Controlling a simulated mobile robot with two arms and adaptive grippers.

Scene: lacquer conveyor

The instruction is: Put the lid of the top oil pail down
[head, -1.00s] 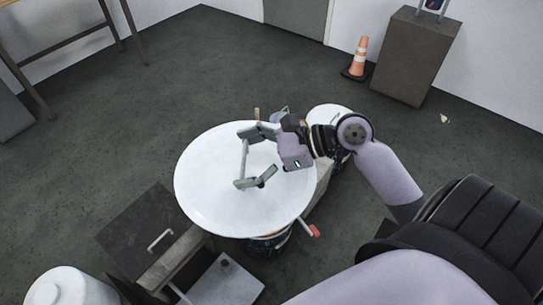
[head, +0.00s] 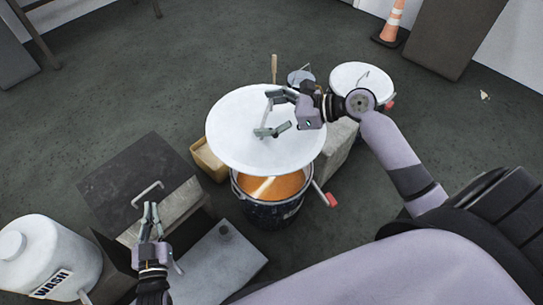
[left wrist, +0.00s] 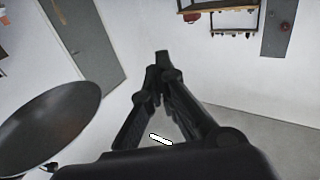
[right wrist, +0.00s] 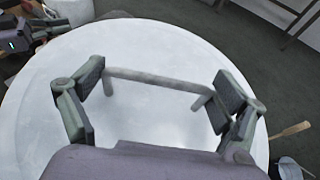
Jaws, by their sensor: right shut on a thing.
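The large round white lid (head: 235,130) is in my right gripper (head: 275,115), which is shut on its bar handle. The lid is held above the dark pail (head: 265,215) and covers the far part of its mouth. Orange oil (head: 288,187) shows in the near part. In the right wrist view the lid (right wrist: 150,40) fills the middle, and the fingers of my right gripper (right wrist: 165,95) are at both ends of the handle. My left gripper (head: 151,208) is shut and empty near the dark box; its fingertips meet in the left wrist view (left wrist: 162,62).
A second pail with a white lid (head: 350,75) stands behind to the right. A dark box (head: 120,180) with a handle and a white WASH jug (head: 45,250) are at left. A red-ended handle (head: 330,200) sticks out beside the pail. An orange cone (head: 392,22) stands far right.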

